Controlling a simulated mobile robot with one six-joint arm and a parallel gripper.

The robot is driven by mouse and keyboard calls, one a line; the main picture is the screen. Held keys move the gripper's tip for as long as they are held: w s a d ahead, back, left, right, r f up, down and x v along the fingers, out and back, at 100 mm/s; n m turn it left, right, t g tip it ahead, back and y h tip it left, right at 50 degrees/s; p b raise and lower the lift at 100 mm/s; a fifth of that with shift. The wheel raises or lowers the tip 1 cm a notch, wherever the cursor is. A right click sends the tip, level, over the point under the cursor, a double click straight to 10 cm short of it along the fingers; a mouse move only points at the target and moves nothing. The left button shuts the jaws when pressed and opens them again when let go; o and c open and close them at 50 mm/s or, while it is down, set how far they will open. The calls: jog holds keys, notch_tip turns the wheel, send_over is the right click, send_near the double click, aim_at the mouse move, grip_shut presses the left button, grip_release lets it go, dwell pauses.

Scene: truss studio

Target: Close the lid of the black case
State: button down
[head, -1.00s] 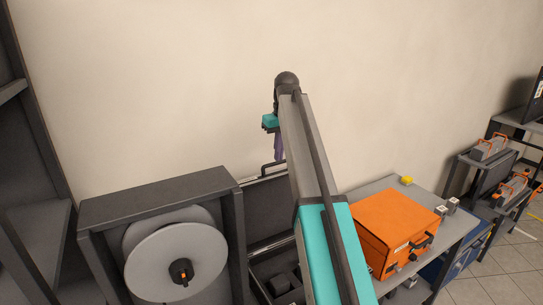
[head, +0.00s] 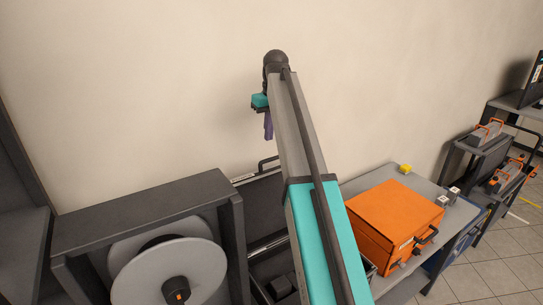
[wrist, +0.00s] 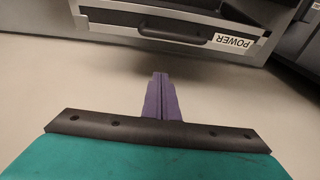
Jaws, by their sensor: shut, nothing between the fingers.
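The black case stands behind my arm in the head view, with its lid (head: 258,200) raised near the wall. A dark handle sits on the lid's upper edge. Part of the case is hidden by my arm and the spool frame. In the wrist view the lid's edge (wrist: 130,28) shows at the top, with its handle and an upside-down POWER label. My gripper (head: 268,137) has purple fingers, pointing down above the lid's top edge in the head view. In the wrist view my gripper (wrist: 158,77) is shut and empty, apart from the lid.
A dark frame with a grey spool (head: 170,275) stands left of the case. The pale wall is close behind. Shelving stands at far left.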

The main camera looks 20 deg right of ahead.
aim_at(273, 158)
jog(key=shift+f, duration=0.15)
notch_tip(273, 158, down, 10)
jog(key=w+b, duration=0.2)
jog(key=b, duration=0.3)
jog(key=shift+s+d+r, duration=0.1)
jog(key=shift+s+r, duration=0.1)
jog(key=shift+s, duration=0.55)
jog(key=shift+s+d+r, duration=0.1)
jog(key=shift+s+r, duration=0.05)
jog(key=shift+s, duration=0.55)
jog(key=shift+s+r, duration=0.2)
jog(key=shift+s, duration=0.55)
jog(key=shift+s, duration=0.1)
